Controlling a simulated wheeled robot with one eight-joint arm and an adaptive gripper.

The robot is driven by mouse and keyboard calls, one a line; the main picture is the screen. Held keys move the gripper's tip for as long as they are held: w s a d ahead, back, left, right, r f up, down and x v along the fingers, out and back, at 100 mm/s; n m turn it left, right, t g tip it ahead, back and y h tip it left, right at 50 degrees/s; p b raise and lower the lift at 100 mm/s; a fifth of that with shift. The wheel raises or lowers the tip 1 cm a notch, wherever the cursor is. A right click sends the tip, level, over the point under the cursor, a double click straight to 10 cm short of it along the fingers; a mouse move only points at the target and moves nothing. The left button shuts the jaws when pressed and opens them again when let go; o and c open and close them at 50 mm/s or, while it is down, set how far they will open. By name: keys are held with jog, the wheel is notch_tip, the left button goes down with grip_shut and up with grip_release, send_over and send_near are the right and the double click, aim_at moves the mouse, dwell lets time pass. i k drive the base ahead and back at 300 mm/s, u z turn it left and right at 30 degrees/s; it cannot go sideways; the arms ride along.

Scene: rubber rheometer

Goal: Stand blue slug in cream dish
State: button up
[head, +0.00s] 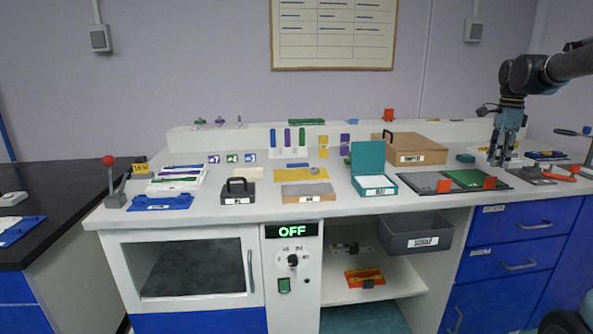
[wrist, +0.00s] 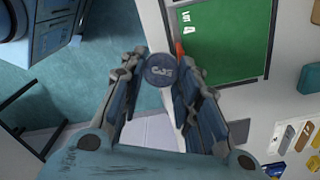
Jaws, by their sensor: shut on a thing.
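My gripper (head: 497,158) hangs above the right part of the counter in the head view. In the wrist view my gripper (wrist: 160,82) is shut on the blue slug (wrist: 159,70), a dark blue round piece with pale lettering on its end face. The slug sits between the fingertips, and its lower part is hidden. I cannot make out the slug in the head view. I cannot pick out a cream dish with certainty in either view.
A green mat (wrist: 223,38) lies beside the gripper; it also shows in the head view (head: 464,179), with orange pieces near it. A teal open box (head: 375,190) and a tan box (head: 410,155) stand further left. A grey bin (head: 415,235) hangs below the counter.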

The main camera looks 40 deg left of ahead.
aim_at(242, 175)
jog(key=z, duration=1.05)
jog(key=k, duration=1.75)
jog(key=u, duration=1.95)
jog(key=i, duration=0.55)
jog(key=u, duration=0.1)
